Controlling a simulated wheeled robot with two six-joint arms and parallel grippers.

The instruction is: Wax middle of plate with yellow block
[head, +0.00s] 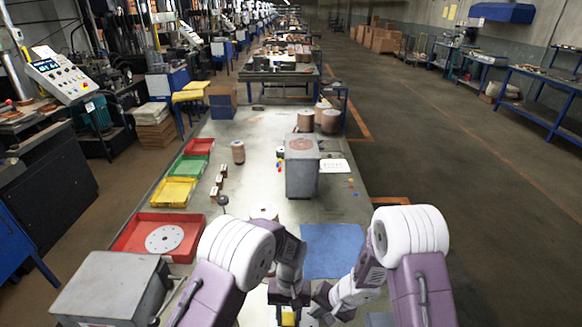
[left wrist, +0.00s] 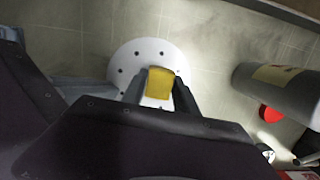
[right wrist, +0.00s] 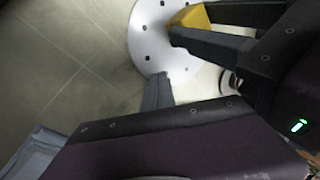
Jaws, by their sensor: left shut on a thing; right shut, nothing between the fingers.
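The white round plate (left wrist: 124,62) with a ring of dark holes lies flat below my grippers. It also shows in the right wrist view (right wrist: 150,42). My left gripper (left wrist: 160,78) is shut on the yellow block (left wrist: 160,86) and holds it over the middle part of the plate. Whether the block touches the plate I cannot tell. In the right wrist view the block (right wrist: 188,18) sits between the left fingers. My right gripper (right wrist: 157,90) is shut and empty, its tips at the plate's edge; contact is unclear. In the head view my arms hide most of the plate.
A red tray (head: 125,236) holding another white disc (head: 164,238) stands at the left. Yellow (head: 174,192) and green (head: 188,167) trays lie beyond it. A grey box machine (head: 302,175) stands mid-table. A blue mat (head: 332,250) lies near the right edge.

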